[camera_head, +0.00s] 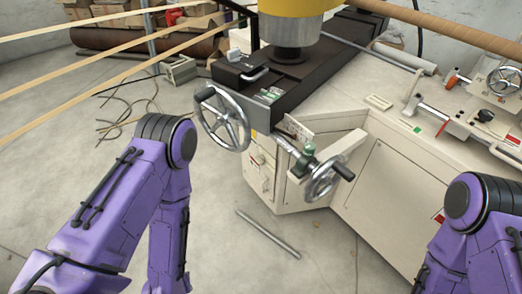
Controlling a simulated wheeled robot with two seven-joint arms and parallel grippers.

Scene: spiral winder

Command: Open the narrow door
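The cream spiral winder cabinet (355,190) stands right of centre. A narrow panel (258,172) with small fittings is on its left end face. A wider outlined panel (395,195) is on its front face, and it looks closed. I cannot tell for sure which panel is the narrow door; no panel clearly stands open. My purple left arm comes in from the left and bends down out of the bottom edge. My purple right arm is at the lower right. Both grippers are out of view.
A large handwheel (222,118) and a smaller handwheel (322,180) stick out from the machine. A metal rod (268,234) lies on the floor before the cabinet. Loose cable (128,112) lies on the floor at left. Tan strips cross the upper left. Floor between my arms is mostly clear.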

